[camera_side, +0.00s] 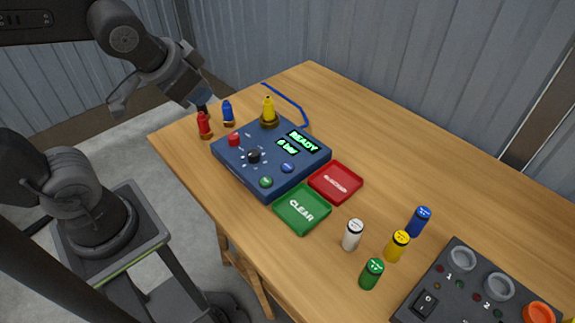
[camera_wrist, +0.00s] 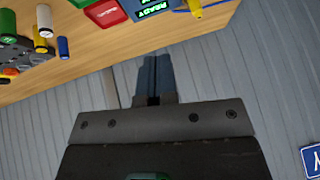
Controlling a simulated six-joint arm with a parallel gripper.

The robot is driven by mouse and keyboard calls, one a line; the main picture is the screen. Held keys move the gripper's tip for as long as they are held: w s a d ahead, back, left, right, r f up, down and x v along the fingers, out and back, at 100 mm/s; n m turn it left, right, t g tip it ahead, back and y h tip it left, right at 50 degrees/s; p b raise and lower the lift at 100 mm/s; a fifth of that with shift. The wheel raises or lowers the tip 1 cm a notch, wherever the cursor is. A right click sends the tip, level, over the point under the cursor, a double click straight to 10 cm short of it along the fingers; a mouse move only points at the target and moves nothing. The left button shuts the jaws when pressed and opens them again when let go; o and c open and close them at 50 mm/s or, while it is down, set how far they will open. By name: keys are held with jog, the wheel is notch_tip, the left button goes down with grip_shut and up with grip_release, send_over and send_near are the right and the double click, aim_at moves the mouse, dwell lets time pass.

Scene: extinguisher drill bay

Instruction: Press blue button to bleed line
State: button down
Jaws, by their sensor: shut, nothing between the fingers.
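The dark blue control box (camera_side: 230,168) sits on the wooden table, its display reading READY and 6 bar. The blue button (camera_side: 287,168) is on its top face, below the display and right of the black knob (camera_side: 254,156). A red button (camera_side: 234,140) and a green button (camera_side: 266,182) share that face. My gripper (camera_side: 202,104) is shut and empty above the table's far left end, well apart from the blue button. In the wrist view my shut fingers (camera_wrist: 150,65) point towards the box (camera_wrist: 146,14), partly cut off at the top; the blue button is not visible there.
A red bottle (camera_side: 204,125) and a blue bottle (camera_side: 228,113) stand near my gripper. Green CLEAR tray (camera_side: 301,225) and red tray (camera_side: 336,195) lie in front. Several bottles and a dark switch panel (camera_side: 455,275) are at right.

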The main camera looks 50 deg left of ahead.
jog(key=w+a+f+m+t+y, duration=0.1)
jog(key=w+a+f+m, duration=0.1)
jog(key=w, duration=0.4)
jog(key=m+h, duration=0.6)
jog(key=m, duration=0.5)
send_over(287, 168)
notch_tip(287, 168, down, 12)
jog(key=shift+t, duration=0.4)
jog(key=shift+f, duration=4.3)
jog(key=shift+f, duration=0.15)
jog(key=shift+f, duration=0.25)
